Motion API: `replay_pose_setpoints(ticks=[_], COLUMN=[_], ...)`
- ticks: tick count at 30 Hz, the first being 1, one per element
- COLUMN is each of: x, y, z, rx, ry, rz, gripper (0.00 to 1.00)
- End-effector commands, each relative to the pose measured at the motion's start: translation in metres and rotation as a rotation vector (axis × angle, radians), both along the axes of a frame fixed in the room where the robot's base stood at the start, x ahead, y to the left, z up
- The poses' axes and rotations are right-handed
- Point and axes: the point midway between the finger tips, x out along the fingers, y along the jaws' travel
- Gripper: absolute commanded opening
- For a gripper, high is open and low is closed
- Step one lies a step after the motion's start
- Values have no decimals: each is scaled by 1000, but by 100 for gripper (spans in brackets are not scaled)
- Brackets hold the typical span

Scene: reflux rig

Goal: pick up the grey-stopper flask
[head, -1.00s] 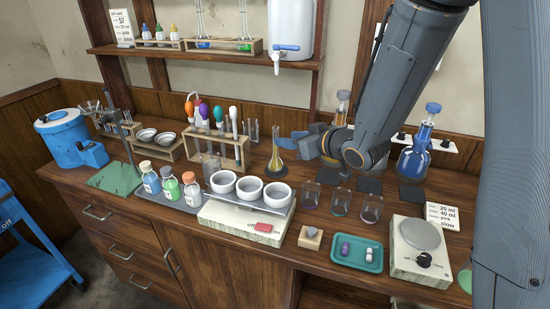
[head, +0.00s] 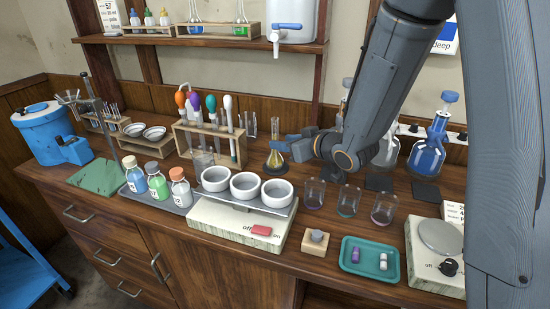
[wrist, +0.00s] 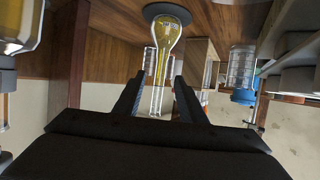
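A flask with yellow liquid (head: 276,160) stands upright on a dark pad on the bench, and no stopper shows on it. My gripper (head: 283,143) is at its neck, reaching in from the right. In the wrist view the yellow flask (wrist: 166,33) appears upside down, its clear neck between my fingertips (wrist: 160,76). The fingers look open, with a gap on each side of the neck. A small grey stopper-like piece (head: 317,235) sits on a wooden block (head: 314,246) at the front. I cannot make out a grey stopper on any flask.
A blue flask (head: 428,150) and a clear flask (head: 386,152) stand to the right, partly beside my arm. Several glass beakers (head: 348,201) stand in front. A test-tube rack (head: 238,146) is close on the left, white bowls (head: 245,185) in front-left. A teal tray (head: 370,277) lies at the front.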

Motion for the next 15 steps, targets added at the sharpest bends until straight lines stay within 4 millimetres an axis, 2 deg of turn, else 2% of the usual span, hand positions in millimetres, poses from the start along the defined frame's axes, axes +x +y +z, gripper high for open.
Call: replay_pose_setpoints(ticks=[15], x=[40], y=[29], z=[-19], rx=[-1], ry=[1], rz=[0], gripper=[37])
